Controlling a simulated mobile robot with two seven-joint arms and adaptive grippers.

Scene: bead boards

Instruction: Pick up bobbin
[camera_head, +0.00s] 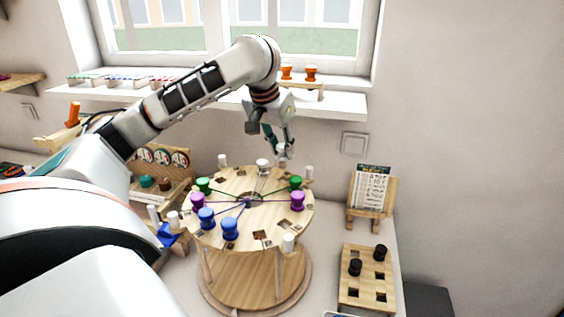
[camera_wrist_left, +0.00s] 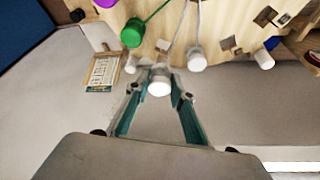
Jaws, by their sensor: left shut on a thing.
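My left gripper (camera_head: 282,148) is at the far right edge of the round wooden bead board (camera_head: 268,208). It is shut on a white bobbin (camera_wrist_left: 158,85), which sits between the fingertips in the left wrist view (camera_wrist_left: 160,92). In the head view the fingers partly hide this bobbin (camera_head: 281,151). A second white bobbin (camera_head: 262,164) stands on the board to its left, with a thread on it. Green bobbins (camera_head: 295,182), purple bobbins (camera_head: 297,201) and blue bobbins (camera_head: 229,229) stand around the rim. My right gripper is not in view.
A small wooden stand with a card (camera_head: 372,188) is to the right. A wooden block with square holes and black bobbins (camera_head: 366,282) is at front right. White pegs (camera_head: 289,242) rise around the board. A window shelf (camera_head: 330,104) with orange bobbins (camera_head: 311,73) is behind.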

